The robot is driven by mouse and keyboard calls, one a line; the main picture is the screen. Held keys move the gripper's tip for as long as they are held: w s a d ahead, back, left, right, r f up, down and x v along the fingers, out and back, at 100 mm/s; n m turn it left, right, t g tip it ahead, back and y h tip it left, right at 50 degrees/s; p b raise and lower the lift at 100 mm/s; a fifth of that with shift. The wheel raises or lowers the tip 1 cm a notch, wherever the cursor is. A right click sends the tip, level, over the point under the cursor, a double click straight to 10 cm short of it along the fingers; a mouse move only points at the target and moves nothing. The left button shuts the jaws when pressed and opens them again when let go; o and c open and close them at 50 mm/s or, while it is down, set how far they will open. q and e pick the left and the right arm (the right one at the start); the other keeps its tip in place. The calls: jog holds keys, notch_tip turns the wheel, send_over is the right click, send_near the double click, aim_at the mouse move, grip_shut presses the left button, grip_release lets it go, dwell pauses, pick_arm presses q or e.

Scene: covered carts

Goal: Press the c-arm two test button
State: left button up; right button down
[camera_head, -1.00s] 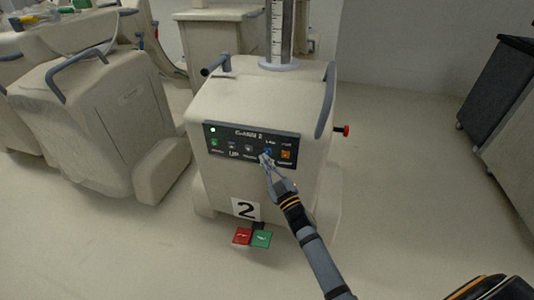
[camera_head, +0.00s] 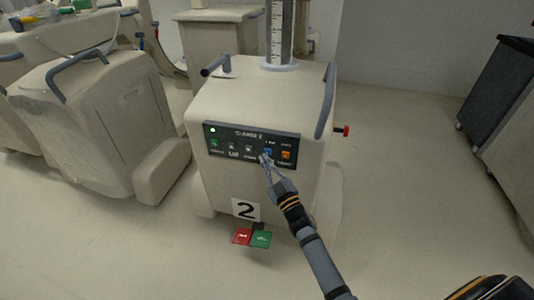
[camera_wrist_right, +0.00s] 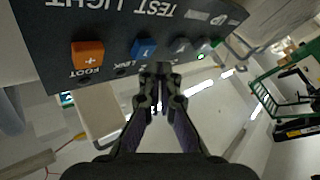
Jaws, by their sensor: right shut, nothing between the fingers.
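The c-arm two unit (camera_head: 235,95) is a cream cart with a "2" plate on its front. Its dark control panel (camera_head: 225,149) carries a green button at the left, small grey ones in the middle, a blue button (camera_head: 268,152) and an orange button (camera_head: 286,155) at the right. My right gripper (camera_head: 264,158) is shut and empty, its tips at the panel by the blue button. In the right wrist view the gripper (camera_wrist_right: 161,69) is just below the blue button (camera_wrist_right: 143,48), with "TEST LIGHT" lettering above. Contact cannot be told. My left gripper is out of view.
Red and green pedals (camera_head: 251,237) sit at the cart's foot. A red knob (camera_head: 346,130) sticks out at its right side. Another cream cart (camera_head: 100,120) stands to the left, a dark grey cabinet (camera_head: 496,95) at the right. The floor between is clear.

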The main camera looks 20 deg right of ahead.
jog(key=shift+w+d, duration=0.25)
jog(key=shift+w, duration=0.1)
jog(key=shift+w+d, duration=0.3)
jog(key=shift+w, duration=0.15)
dwell(0.9)
jog(key=shift+s+a, duration=0.1)
jog(key=shift+s+a+p, duration=0.4)
jog(key=shift+s+a, duration=0.05)
jog(key=shift+s, duration=0.25)
